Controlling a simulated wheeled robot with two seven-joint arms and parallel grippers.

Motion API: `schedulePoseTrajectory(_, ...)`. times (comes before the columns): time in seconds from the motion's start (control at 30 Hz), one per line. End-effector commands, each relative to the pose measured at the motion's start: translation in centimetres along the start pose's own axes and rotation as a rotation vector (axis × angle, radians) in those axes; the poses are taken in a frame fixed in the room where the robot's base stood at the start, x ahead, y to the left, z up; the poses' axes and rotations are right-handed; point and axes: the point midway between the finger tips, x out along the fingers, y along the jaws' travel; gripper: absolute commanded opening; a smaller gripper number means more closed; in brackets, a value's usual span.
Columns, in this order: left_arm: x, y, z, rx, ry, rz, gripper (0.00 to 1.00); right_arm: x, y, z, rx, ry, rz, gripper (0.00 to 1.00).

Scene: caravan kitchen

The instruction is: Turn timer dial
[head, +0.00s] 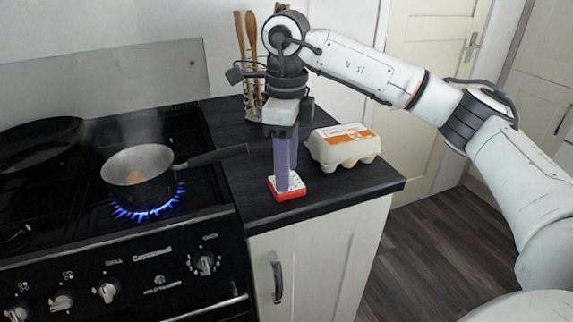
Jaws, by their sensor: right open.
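The timer (287,190) is a small red and white block on the dark worktop, near its front edge. My right gripper (287,180) points straight down over it, with its purple fingers reaching the timer's top. The fingers hide most of the timer's top, so the dial does not show clearly. The right jaws are open; whether the fingertips touch the dial cannot be told. My left gripper is not in view.
A saucepan (137,175) steams on a lit blue gas flame, its handle reaching over the worktop (240,205). An egg carton (343,146) stands right of the gripper. Wooden utensils (250,60) stand behind. A frying pan (38,142) sits at far left.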

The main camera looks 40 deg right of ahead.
Motion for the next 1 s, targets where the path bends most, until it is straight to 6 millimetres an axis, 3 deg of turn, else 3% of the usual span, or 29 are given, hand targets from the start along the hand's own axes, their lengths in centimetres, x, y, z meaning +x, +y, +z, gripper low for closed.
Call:
schedulePoseTrajectory(0.17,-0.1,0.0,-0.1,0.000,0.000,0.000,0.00,-1.9,0.0,0.1,0.000,-0.003,-0.002,0.46)
schedulePoseTrajectory(0.4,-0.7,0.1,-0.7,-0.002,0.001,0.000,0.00,-7.1,0.0,0.1,0.000,-0.004,-0.003,0.46)
schedulePoseTrajectory(0.53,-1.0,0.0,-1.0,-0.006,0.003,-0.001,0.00,-9.1,0.0,0.0,0.000,-0.002,-0.003,0.46)
schedulePoseTrajectory(0.7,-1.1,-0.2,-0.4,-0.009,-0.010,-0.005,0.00,-10.2,0.0,0.0,0.000,-0.001,-0.001,0.46)
schedulePoseTrajectory(1.0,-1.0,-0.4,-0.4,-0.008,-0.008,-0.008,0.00,-10.3,0.0,0.0,0.000,-0.001,0.000,0.46)
